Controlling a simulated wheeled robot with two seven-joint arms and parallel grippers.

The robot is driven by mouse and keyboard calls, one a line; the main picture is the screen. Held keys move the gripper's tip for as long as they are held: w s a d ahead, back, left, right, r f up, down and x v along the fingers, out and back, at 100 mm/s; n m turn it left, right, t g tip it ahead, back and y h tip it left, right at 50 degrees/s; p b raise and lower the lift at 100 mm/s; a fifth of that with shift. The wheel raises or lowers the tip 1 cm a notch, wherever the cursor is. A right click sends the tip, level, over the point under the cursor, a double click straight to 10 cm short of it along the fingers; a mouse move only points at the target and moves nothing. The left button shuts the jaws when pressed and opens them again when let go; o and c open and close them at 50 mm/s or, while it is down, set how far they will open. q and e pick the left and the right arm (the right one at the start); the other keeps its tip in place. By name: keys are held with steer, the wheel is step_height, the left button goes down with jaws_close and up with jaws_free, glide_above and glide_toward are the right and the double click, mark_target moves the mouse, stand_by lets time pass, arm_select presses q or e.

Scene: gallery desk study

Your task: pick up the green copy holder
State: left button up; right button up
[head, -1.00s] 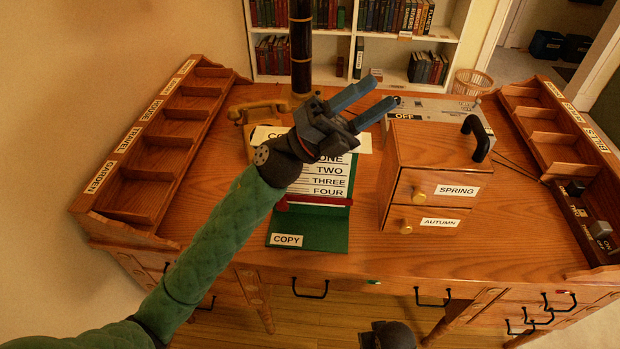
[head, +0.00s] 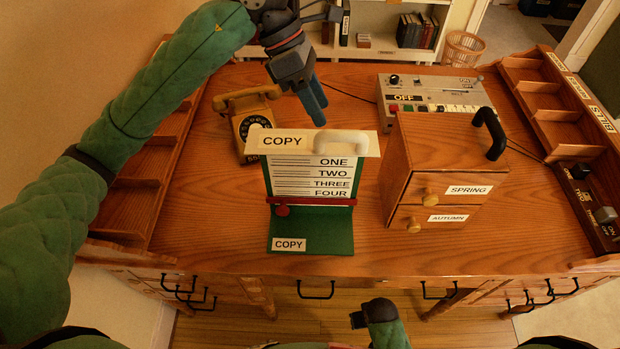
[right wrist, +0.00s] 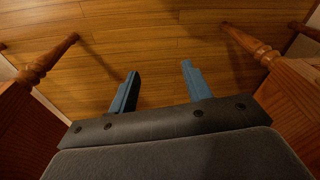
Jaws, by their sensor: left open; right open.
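The green copy holder (head: 312,235) stands on the desk, left of the small wooden drawer box. It has a green base labelled COPY, a red bar, a sheet reading ONE to FOUR and a cream top plate with a pale handle. My left gripper (head: 316,108) is open and empty, above and just behind the holder's top, fingers pointing down and apart from it in the picture. My right gripper (right wrist: 158,85) is open and empty in the right wrist view, over the wooden floor between desk legs. Its fingers do not show clearly in the head view.
A yellow telephone (head: 248,117) stands behind left of the holder. The drawer box (head: 440,170) with a black handle stands to its right. A grey machine marked OFF (head: 425,95) is behind. Pigeonhole racks (head: 560,110) line both sides. Desk in front of the holder is clear.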

arm_select(q)
steer(key=shift+w+a+f+y+p, duration=0.2)
steer(key=shift+w+f+p, duration=0.2)
steer(key=shift+f, duration=0.2)
steer(key=shift+w+a+f+y+p, duration=0.2)
steer(key=shift+w+f+p, duration=0.15)
steer(key=shift+f, duration=0.25)
steer(key=x, duration=0.1)
steer(key=p+x, duration=0.2)
steer(key=x, duration=0.1)
steer(key=shift+w, duration=0.35)
steer(key=shift+s+d+f+p, duration=0.1)
steer(key=shift+d+f+p, duration=0.2)
steer(key=shift+f, duration=0.2)
arm_select(e)
step_height(320, 180, down, 13)
steer(key=s+d, duration=0.2)
steer(key=shift+s+d, duration=0.15)
steer(key=shift+s, duration=0.05)
arm_select(q)
steer(key=shift+c, duration=0.2)
jaws_close()
